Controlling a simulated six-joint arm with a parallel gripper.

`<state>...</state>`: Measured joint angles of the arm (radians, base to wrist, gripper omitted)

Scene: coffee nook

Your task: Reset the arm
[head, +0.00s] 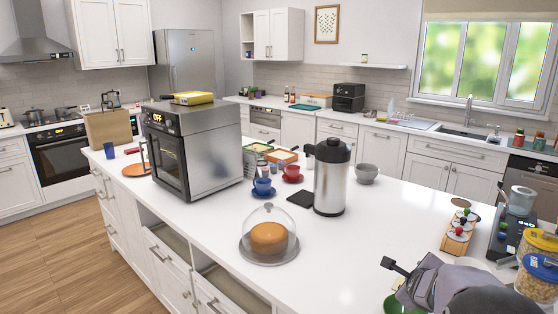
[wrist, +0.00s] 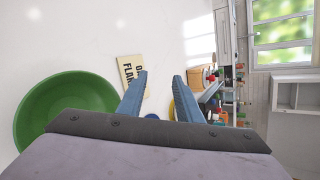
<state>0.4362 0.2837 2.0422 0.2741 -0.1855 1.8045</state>
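My gripper (wrist: 161,75) shows in the wrist view with its two blue-grey fingers apart and nothing between them. In the head view, my grey arm is at the bottom right, above the near right end of the white island top (head: 375,220). A green bowl (wrist: 62,100) is left of the fingers in the wrist view; only part of it shows in the head view (head: 393,307). A cream label or pack with "FLAK" lettering (wrist: 129,70) is close by the left fingertip in that picture; whether they touch cannot be told.
A coffee machine or scale (head: 505,235), a rack of capsules (head: 459,232) and yellow-lidded jars (head: 538,278) stand close to my arm at the right. A steel flask (head: 331,180), a domed cake (head: 268,238) and an oven (head: 195,150) stand farther left. The island's middle right is clear.

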